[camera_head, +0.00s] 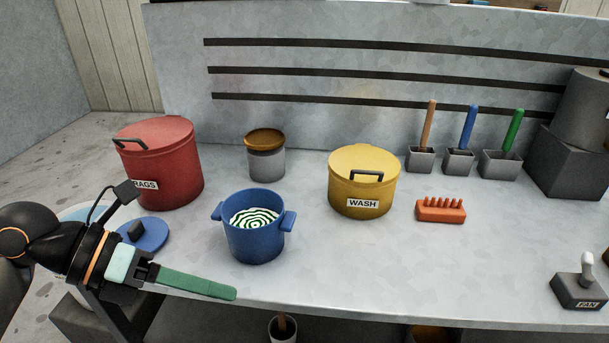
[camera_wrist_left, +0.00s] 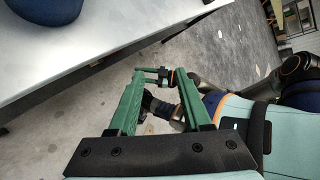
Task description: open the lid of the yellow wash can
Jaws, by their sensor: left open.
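The yellow wash can (camera_head: 345,200) stands on the grey worktop, right of centre in the head view, with a white WASH label on its front. Its yellow lid (camera_head: 362,158) sits on top and looks closed. A dark handle (camera_head: 367,175) is at the lid's front edge. My left gripper (camera_head: 235,293) has long green fingers and is over the worktop's front left edge, well left of and nearer than the can. The left wrist view shows its fingers (camera_wrist_left: 160,73) apart with nothing held.
A blue pot (camera_head: 255,240) stands between my left gripper and the wash can. A red rags can (camera_head: 165,180), a blue lid (camera_head: 145,233) and a brown-topped jar (camera_head: 265,163) are at left. An orange block (camera_head: 441,211) is right of the can. The front middle of the worktop is clear.

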